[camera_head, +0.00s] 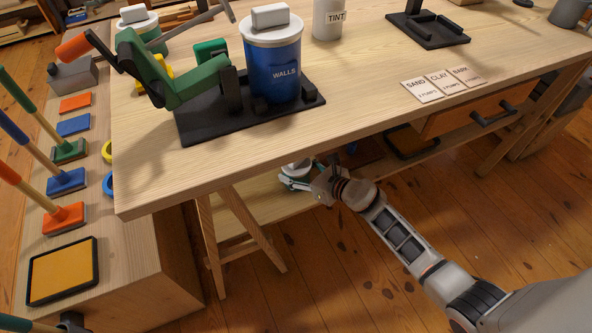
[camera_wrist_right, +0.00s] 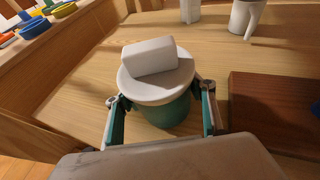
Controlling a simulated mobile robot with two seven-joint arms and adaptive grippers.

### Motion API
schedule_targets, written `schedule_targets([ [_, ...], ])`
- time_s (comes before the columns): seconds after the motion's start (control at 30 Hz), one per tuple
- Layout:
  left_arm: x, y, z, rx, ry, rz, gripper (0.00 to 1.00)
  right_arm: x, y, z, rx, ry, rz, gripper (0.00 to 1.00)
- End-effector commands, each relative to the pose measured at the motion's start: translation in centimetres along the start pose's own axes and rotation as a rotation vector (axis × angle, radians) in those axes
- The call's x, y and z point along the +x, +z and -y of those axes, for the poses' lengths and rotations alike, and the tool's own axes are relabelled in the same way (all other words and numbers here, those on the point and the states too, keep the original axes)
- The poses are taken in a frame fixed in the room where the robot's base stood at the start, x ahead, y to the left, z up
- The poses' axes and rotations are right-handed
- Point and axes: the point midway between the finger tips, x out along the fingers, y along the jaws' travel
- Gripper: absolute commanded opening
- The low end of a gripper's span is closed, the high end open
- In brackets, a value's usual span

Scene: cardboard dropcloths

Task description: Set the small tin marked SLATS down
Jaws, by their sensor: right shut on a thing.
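A small tin with a teal body and white lid (camera_head: 296,168), a white block on its lid, is under the worktable's front edge in the head view. It fills the middle of the right wrist view (camera_wrist_right: 166,113). No SLATS marking shows on its visible side. My right gripper (camera_head: 312,180) is shut on it, with one finger on each side of the body in the wrist view (camera_wrist_right: 160,103). The tin is upright, at the wooden lower shelf (camera_head: 258,203); I cannot tell whether its base touches the shelf.
The worktable (camera_head: 360,95) overhangs the tin. A reddish-brown block (camera_wrist_right: 275,112) lies right of it on the shelf; white vessels (camera_wrist_right: 246,16) stand behind. Bare shelf shows left of the tin. A blue WALLS tin (camera_head: 273,72) stands on the tabletop.

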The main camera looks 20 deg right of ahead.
Motion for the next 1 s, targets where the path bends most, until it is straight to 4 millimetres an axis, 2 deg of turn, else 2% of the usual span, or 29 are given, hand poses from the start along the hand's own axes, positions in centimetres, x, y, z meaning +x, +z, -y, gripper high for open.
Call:
schedule_targets([
  [0.07,0.0,0.3,-0.2,-0.016,0.003,0.001,0.4,0.1,-0.5,0.0,0.001,0.0,-0.002,0.24],
  [0.1,0.0,0.1,-0.3,-0.019,0.004,-0.004,0.4,0.1,-0.4,-0.1,0.001,0.001,-0.002,0.65],
  [0.13,0.0,0.0,-0.3,-0.019,0.004,-0.004,0.4,0.1,-0.3,0.0,0.001,0.0,-0.002,0.71],
  [0.47,0.0,0.0,-0.3,-0.017,0.004,-0.004,0.4,0.1,-0.2,0.0,0.0,0.0,-0.001,0.71],
  [0.57,0.0,-0.6,-0.2,0.0,0.002,-0.011,0.4,-0.1,0.5,0.0,-0.001,0.0,0.003,0.71],
  [0.77,-0.1,-1.9,1.0,0.092,-0.021,-0.013,0.4,-2.8,0.8,0.2,-0.005,-0.002,0.005,0.71],
  [0.9,-0.4,-2.8,2.3,0.174,-0.039,-0.012,0.4,-5.5,1.0,0.2,-0.007,-0.002,0.007,0.71],
  [1.0,-0.5,-1.8,2.7,0.194,-0.043,0.016,0.4,-7.4,0.9,0.2,-0.007,-0.002,0.006,0.71],
])
